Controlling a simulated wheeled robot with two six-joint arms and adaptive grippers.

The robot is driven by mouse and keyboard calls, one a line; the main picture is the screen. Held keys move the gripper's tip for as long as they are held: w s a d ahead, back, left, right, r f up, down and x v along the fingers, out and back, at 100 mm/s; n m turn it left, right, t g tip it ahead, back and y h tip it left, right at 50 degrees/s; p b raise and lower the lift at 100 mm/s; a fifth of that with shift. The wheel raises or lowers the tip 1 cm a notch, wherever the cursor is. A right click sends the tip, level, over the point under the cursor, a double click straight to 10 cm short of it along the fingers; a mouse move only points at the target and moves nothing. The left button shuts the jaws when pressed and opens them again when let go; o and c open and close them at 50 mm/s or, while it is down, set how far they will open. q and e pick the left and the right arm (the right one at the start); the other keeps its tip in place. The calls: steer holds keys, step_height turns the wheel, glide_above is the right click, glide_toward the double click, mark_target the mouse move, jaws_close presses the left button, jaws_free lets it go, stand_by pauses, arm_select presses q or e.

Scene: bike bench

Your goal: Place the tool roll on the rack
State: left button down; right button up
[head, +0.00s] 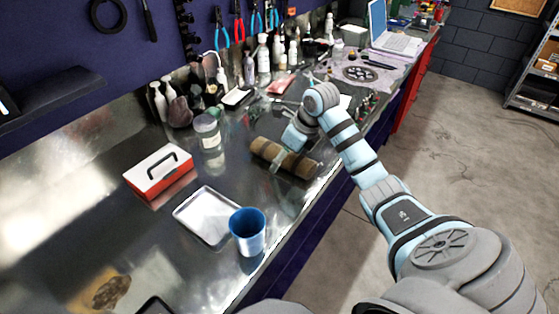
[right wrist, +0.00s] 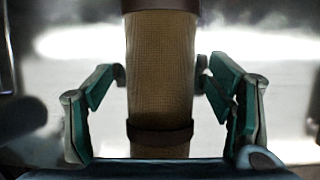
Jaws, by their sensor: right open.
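The tool roll (head: 270,151) is a brown cylinder with dark straps, lying on the metal bench near its front edge. My right gripper (head: 289,150) is over it, with its fingers open. In the right wrist view the roll (right wrist: 160,65) runs between the two open fingers (right wrist: 160,90), with a visible gap on each side. My left gripper is not in the head view. A metal shelf unit (head: 531,103) stands at the far right and a dark wall shelf (head: 52,97) is at the left; I cannot tell which is the rack.
A blue cup (head: 248,232), a silver tray (head: 196,231) and a red and white toolbox (head: 160,175) stand left of the roll. A glass jar (head: 207,132) and several bottles line the back. A laptop (head: 391,32) is at the far end.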

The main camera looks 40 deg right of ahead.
steer(key=shift+r, duration=0.1)
steer(key=c, duration=1.7)
